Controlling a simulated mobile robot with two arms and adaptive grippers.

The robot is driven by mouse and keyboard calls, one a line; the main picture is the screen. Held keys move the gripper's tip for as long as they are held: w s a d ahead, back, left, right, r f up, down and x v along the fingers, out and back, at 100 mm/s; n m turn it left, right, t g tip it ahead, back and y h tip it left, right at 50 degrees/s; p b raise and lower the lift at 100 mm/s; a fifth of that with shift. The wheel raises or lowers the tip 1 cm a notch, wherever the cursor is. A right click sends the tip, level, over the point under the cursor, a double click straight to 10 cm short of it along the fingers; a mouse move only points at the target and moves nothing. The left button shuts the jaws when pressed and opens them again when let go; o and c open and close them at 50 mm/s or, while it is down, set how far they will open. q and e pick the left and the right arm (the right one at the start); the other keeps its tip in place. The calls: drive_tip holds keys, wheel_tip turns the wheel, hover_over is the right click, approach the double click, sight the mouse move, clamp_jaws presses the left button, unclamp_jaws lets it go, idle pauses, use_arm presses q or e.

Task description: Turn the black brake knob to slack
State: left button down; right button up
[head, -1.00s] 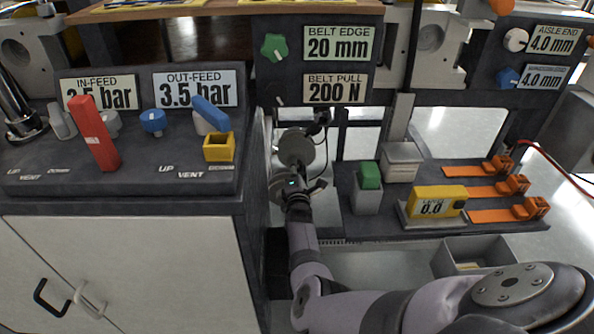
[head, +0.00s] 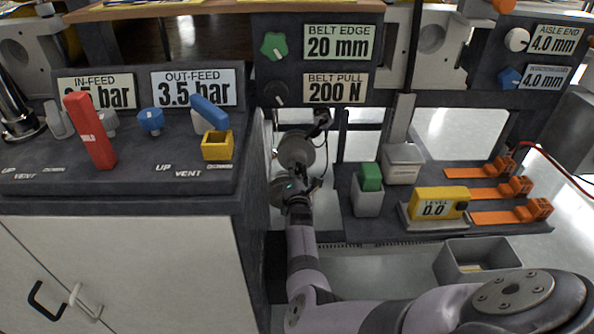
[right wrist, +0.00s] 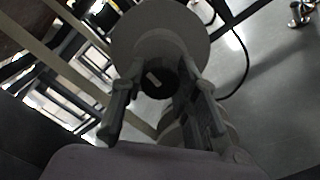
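In the right wrist view a black knob (right wrist: 154,84) with a white mark sits at the centre of a round grey disc (right wrist: 160,35). My right gripper (right wrist: 160,75) faces it, its two fingers apart, one on each side of the knob. I cannot tell whether either finger touches it. In the head view my right gripper (head: 297,188) is low beside the grey discs (head: 295,150), right of the cabinet; the knob there is hidden. Another black knob (head: 277,94) is on the panel beside the 200 N belt pull display (head: 336,89). My left gripper is not in view.
The cabinet (head: 130,265) with levers and pressure displays stands close to the left of my right arm. To the right, a dark shelf (head: 390,225) holds a green-topped block (head: 370,178), a yellow level gauge (head: 438,204) and orange clamps (head: 515,187). A grey bin (head: 478,262) stands below.

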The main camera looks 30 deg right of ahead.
sight(297, 164)
drive_tip(key=o, duration=0.5)
drive_tip(key=shift+c, duration=0.2)
drive_tip(key=shift+o, duration=0.6)
drive_tip(key=r, duration=0.8)
drive_tip(key=shift+w+d+r, duration=0.15)
drive_tip(key=shift+w+d, duration=0.1)
drive_tip(key=shift+w, duration=0.1)
drive_tip(key=r, duration=0.1)
drive_tip(key=a+r, duration=0.1)
drive_tip(key=shift+s+r, duration=0.3)
drive_tip(key=shift+s, duration=0.05)
drive_tip(key=shift+c, duration=0.6)
drive_tip(key=shift+w+d+f, duration=0.1)
drive_tip(key=shift+d+f, duration=0.1)
drive_tip(key=shift+f, duration=0.25)
